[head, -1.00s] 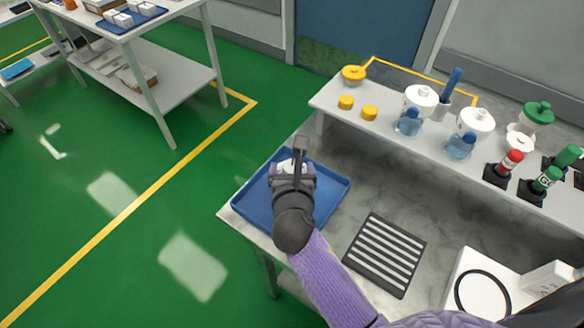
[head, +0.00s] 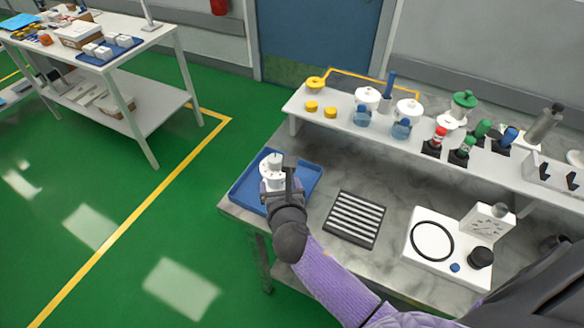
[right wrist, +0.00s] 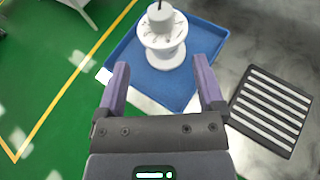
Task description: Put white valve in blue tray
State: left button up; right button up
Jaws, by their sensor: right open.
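The white valve (head: 271,168) stands upright in the blue tray (head: 308,178) at the left end of the workbench. My right gripper (head: 282,178) is over the near side of the tray. In the right wrist view its two purple fingers (right wrist: 162,85) are apart and empty, with the valve beyond their tips and clear of them. My left gripper is not in view.
A black striped mat (head: 355,219) lies right of the tray. A white panel with a black ring (head: 432,241) is farther right. The raised shelf (head: 340,115) behind holds yellow caps, jars and bottles. Another table (head: 120,75) stands at the back left.

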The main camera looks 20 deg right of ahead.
jog(key=s+a+m+y, duration=0.3)
jog(key=a+m+y, duration=0.1)
jog(key=m, duration=1.1)
jog(key=s+d+f+m+g, duration=0.1)
jog(key=s+f+m+g, duration=0.25)
jog(key=s+f, duration=0.5)
jog(key=s+d+f+m+g, duration=0.25)
jog(key=s+f+m, duration=0.25)
jog(key=f, duration=0.7)
jog(key=s+d+f+m+g, duration=0.2)
jog(key=s+f+m+g, duration=0.15)
jog(key=s, duration=0.75)
jog(key=s+d+f+m+g, duration=0.1)
jog(key=s+f+m+g, duration=0.3)
jog(key=s, duration=0.6)
pick_arm(q)
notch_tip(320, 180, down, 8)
jog(key=b, duration=0.7)
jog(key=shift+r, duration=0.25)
pick_arm(e)
notch_tip(320, 180, down, 8)
jog(key=t, duration=0.1)
jog(key=shift+s+d+f+n, duration=0.15)
jog(key=shift+s+n, duration=0.15)
jog(key=shift+n, duration=0.1)
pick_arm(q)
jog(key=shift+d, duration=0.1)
